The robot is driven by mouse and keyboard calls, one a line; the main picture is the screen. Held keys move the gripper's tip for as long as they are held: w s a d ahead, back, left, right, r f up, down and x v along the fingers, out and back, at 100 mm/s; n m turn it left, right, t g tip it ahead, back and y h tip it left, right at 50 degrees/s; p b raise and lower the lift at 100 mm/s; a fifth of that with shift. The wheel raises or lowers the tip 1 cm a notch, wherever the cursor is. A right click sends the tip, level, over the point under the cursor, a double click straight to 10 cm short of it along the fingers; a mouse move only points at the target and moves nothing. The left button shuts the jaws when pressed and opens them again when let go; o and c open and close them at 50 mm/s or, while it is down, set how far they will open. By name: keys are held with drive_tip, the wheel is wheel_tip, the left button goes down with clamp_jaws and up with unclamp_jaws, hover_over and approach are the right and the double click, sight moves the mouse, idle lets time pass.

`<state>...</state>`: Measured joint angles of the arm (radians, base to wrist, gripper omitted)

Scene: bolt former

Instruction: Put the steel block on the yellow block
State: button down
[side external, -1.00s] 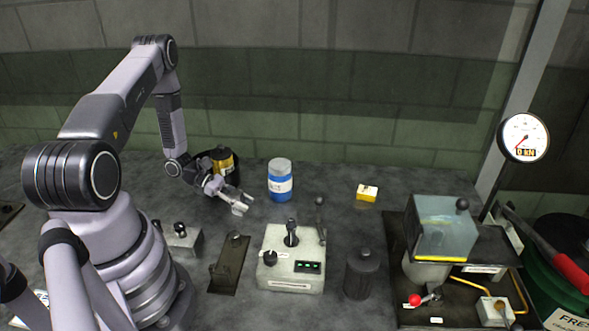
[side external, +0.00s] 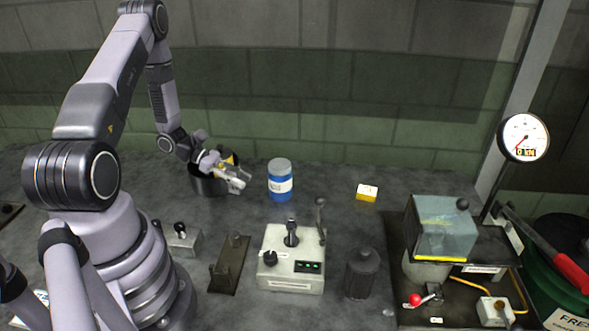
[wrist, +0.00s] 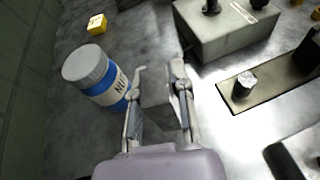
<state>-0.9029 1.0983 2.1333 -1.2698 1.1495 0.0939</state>
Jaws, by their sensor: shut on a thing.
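The yellow block (side external: 367,192) sits on the table at the back, right of the blue jar; its top looks pale in the side view. The wrist view also shows the yellow block (wrist: 97,25) at top left. My gripper (side external: 240,183) is up left of the blue jar. In the wrist view my gripper (wrist: 156,100) is shut on the grey steel block (wrist: 158,108), which sits between its two fingers. In the side view the steel block is too small to make out at the fingers.
A blue jar (side external: 280,184) with a grey lid stands between my gripper and the yellow block. A control box (side external: 292,262) and a dark cylinder (side external: 362,273) stand in front. A press (side external: 443,235) is at right.

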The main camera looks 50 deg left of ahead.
drive_tip(key=w+d+r+n+t+y, duration=0.1)
drive_tip(key=w+d+r, duration=0.3)
drive_tip(key=w+d, duration=0.45)
drive_tip(key=w+d+r+n+t+y, duration=0.15)
drive_tip(key=w+d+r, duration=0.25)
drive_tip(key=w+d, duration=0.4)
hover_over(373, 190)
drive_tip(key=s, duration=0.1)
drive_tip(key=shift+h, duration=0.25)
wheel_tip(373, 190, down, 8)
drive_tip(key=shift+s+r, duration=0.1)
drive_tip(key=shift+s, duration=0.05)
drive_tip(key=shift+w+d+f, duration=0.1)
drive_tip(key=shift+w+f, duration=0.35)
drive_tip(key=shift+f, duration=0.1)
drive_tip(key=shift+w+f, duration=0.2)
drive_tip(key=shift+f, duration=1.55)
